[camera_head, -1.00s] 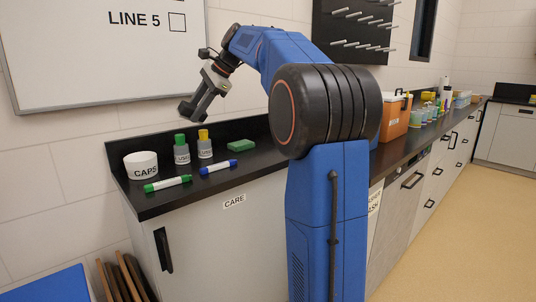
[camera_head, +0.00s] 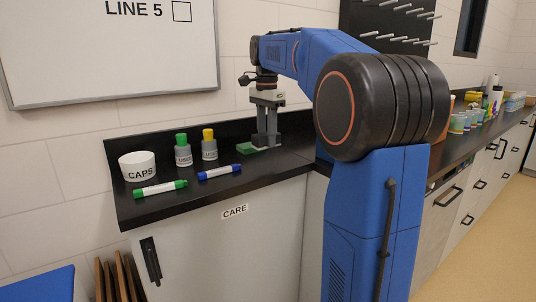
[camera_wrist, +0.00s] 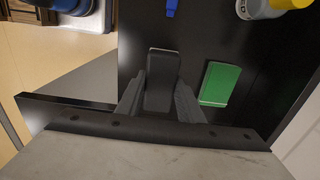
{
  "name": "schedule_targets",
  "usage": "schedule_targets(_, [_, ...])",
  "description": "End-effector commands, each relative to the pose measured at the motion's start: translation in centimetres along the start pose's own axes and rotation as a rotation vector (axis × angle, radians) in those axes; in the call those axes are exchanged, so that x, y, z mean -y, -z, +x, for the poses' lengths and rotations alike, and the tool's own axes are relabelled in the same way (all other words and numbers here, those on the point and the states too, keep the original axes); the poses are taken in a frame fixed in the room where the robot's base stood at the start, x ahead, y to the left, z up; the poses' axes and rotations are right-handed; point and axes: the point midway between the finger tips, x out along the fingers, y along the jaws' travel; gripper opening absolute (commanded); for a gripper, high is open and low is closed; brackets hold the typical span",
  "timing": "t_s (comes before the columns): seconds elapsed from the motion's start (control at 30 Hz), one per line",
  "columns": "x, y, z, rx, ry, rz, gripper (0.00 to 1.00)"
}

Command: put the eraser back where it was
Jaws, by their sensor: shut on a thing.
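My gripper (camera_head: 267,140) points straight down over the dark counter, close to its back edge. In the wrist view my gripper (camera_wrist: 160,95) is shut on a dark block with a pale end edge, which looks like the eraser (camera_wrist: 162,66). In the head view the eraser is hard to tell from the dark fingers. I cannot tell whether it touches the counter. A green block (camera_wrist: 220,84) lies flat on the counter just right of the fingers in the wrist view, apart from them. The green block (camera_head: 247,151) is partly hidden by my gripper in the head view.
On the counter (camera_head: 160,208) stand a white CAPS cup (camera_head: 136,166), a green-capped bottle (camera_head: 182,151) and a yellow-capped bottle (camera_head: 209,146). A green marker (camera_head: 160,188) and a blue marker (camera_head: 220,172) lie in front. A whiteboard (camera_head: 110,62) hangs behind.

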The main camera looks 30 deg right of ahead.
Motion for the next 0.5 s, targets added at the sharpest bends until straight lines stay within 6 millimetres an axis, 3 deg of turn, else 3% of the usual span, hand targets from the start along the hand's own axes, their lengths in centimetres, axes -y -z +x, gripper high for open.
schedule_targets(0.27, [0.0, 0.0, 2.0, 0.000, 0.002, 0.000, 0.06])
schedule_targets(0.5, [0.0, 0.0, 5.0, 0.001, 0.001, 0.000, 0.06])
